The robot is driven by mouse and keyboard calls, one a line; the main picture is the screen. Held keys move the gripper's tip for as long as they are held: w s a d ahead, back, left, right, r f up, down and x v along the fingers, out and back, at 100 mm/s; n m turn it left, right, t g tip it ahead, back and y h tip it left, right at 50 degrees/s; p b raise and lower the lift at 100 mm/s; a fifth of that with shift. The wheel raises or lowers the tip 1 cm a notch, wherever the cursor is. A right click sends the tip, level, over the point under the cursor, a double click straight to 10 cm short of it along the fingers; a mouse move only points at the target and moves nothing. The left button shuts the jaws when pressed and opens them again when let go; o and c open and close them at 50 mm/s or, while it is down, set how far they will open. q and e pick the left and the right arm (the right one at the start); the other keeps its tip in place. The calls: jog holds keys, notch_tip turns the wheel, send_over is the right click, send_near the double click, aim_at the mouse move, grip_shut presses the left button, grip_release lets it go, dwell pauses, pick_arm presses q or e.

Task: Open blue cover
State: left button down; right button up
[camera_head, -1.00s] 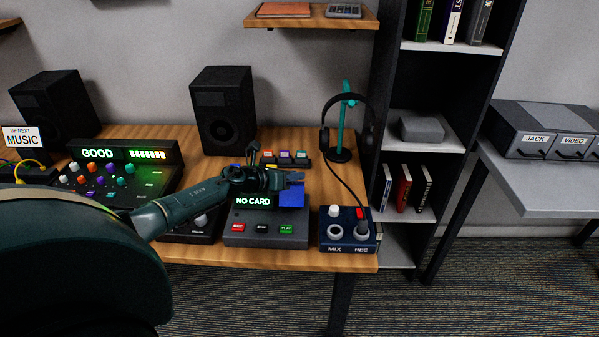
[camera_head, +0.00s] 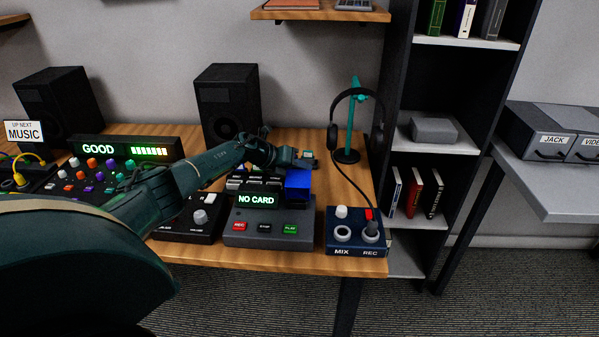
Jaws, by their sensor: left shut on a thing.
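The blue cover (camera_head: 298,184) is on the right of the grey recorder (camera_head: 268,238), beside its "NO CARD" display (camera_head: 256,200). Its blue face stands up toward me. My left gripper (camera_head: 306,159) reaches in from the left, over the back of the recorder, with its fingertips at the top edge of the cover. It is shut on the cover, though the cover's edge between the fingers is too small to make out. My right gripper is not in view.
The blue MIX/REC box (camera_head: 356,240) stands to the right, with headphones on a teal stand (camera_head: 347,155) behind it. A black knob unit (camera_head: 186,222) is to the left, and a speaker (camera_head: 228,105) stands behind. Bare wood shows between recorder and headphone stand.

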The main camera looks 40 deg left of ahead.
pick_arm(q)
jog(key=shift+a+f, duration=0.15)
jog(key=shift+f, duration=0.15)
jog(key=c, duration=1.4)
grip_release()
jog(key=shift+w, duration=0.1)
jog(key=p+v, duration=0.1)
jog(key=v, duration=1.2)
jog(key=shift+r, duration=0.1)
